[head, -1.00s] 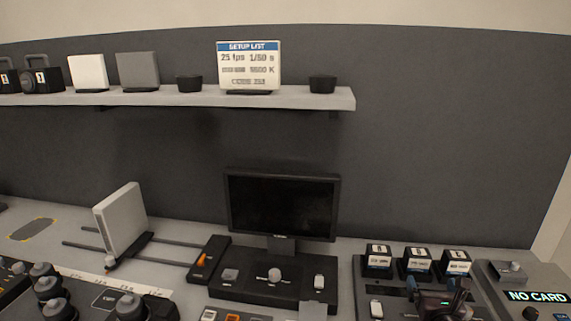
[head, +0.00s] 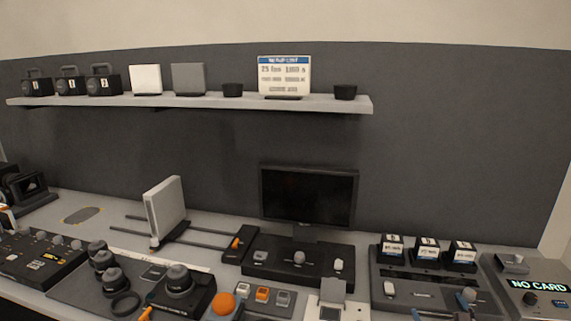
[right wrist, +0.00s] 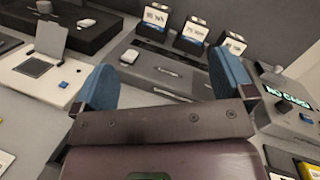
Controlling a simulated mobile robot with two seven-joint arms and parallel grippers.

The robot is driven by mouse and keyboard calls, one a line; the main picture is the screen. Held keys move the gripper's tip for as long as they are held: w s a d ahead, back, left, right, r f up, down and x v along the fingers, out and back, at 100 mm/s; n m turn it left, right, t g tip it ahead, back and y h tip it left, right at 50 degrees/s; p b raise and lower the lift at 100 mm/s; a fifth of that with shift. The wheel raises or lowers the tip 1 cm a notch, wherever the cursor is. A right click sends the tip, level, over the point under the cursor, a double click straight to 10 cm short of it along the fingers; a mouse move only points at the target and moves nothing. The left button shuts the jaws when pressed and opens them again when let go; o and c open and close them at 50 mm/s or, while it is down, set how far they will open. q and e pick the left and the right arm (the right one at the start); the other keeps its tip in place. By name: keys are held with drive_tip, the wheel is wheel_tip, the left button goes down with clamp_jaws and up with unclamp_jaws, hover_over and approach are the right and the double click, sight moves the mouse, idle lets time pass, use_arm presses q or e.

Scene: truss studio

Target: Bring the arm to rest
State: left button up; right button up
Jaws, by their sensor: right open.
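My right gripper (head: 442,307) shows at the bottom edge of the head view, in front of the battery charger panel; only its blue fingertips show there. In the right wrist view the right gripper (right wrist: 163,84) has its two blue fingers wide apart, with nothing between them. Beyond the fingers lies the grey charger panel (right wrist: 165,77) with its row of black, white-labelled batteries (right wrist: 193,33). Whether the fingers touch the panel cannot be told. My left gripper is not in view.
A black monitor (head: 309,196) stands mid-desk. A white panel on rods (head: 166,208) is left of it. A "NO CARD" unit (head: 535,284) is at the right. Control boxes and knobs crowd the front. A wall shelf (head: 200,102) holds a setup card (head: 285,77) and small items.

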drive_tip(key=s+a+f+n+g+y, duration=0.3)
drive_tip(key=s+a+n+g+y, duration=0.45)
drive_tip(key=s+a+n, duration=1.1)
drive_tip(key=s+d+f+n+g+h, duration=0.1)
drive_tip(key=s+d+n+g+h, duration=0.75)
drive_tip(key=s+d+n, duration=0.4)
use_arm(q)
drive_tip(key=b, duration=0.1)
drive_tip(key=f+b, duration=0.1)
drive_tip(key=b, duration=0.1)
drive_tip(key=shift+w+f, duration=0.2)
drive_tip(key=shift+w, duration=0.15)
use_arm(e)
drive_tip(key=w+a+f+t, duration=0.1)
drive_tip(key=w+f+t, duration=0.2)
drive_tip(key=f, duration=0.4)
drive_tip(key=w+f+t, duration=0.3)
drive_tip(key=f+t, duration=0.2)
drive_tip(key=f, duration=0.2)
drive_tip(key=shift+a+n+t, duration=0.3)
drive_tip(key=shift+a+n, duration=0.1)
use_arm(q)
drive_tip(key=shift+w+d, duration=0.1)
